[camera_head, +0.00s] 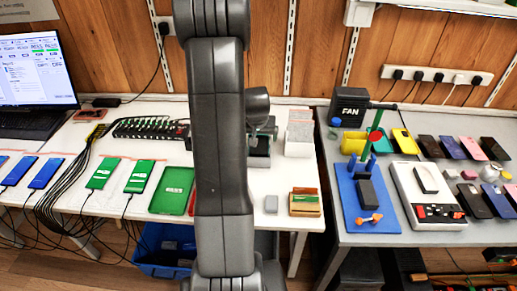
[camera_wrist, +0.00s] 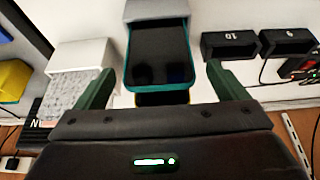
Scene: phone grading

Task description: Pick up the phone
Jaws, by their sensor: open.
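A dark phone (camera_wrist: 158,55) with a teal edge lies at the upper middle of the wrist view, against a grey block (camera_wrist: 155,9). My gripper (camera_wrist: 159,69) is open, with one green finger to the left of the phone and one to the right. Gaps show between the fingers and the phone's sides. A yellow strip shows under the phone's near edge. In the head view my arm hides most of the gripper. A dark item on a grey base (camera_head: 260,160) shows just right of my arm there; I cannot tell whether it is this phone.
A white box with a grey textured side (camera_wrist: 72,75) stands left of the gripper. Dark numbered blocks (camera_wrist: 228,46) stand to the right. Cabled green phones (camera_head: 104,172) and blue phones (camera_head: 46,173) lie on the left bench. The right bench (camera_head: 352,238) holds a blue fixture and several phones.

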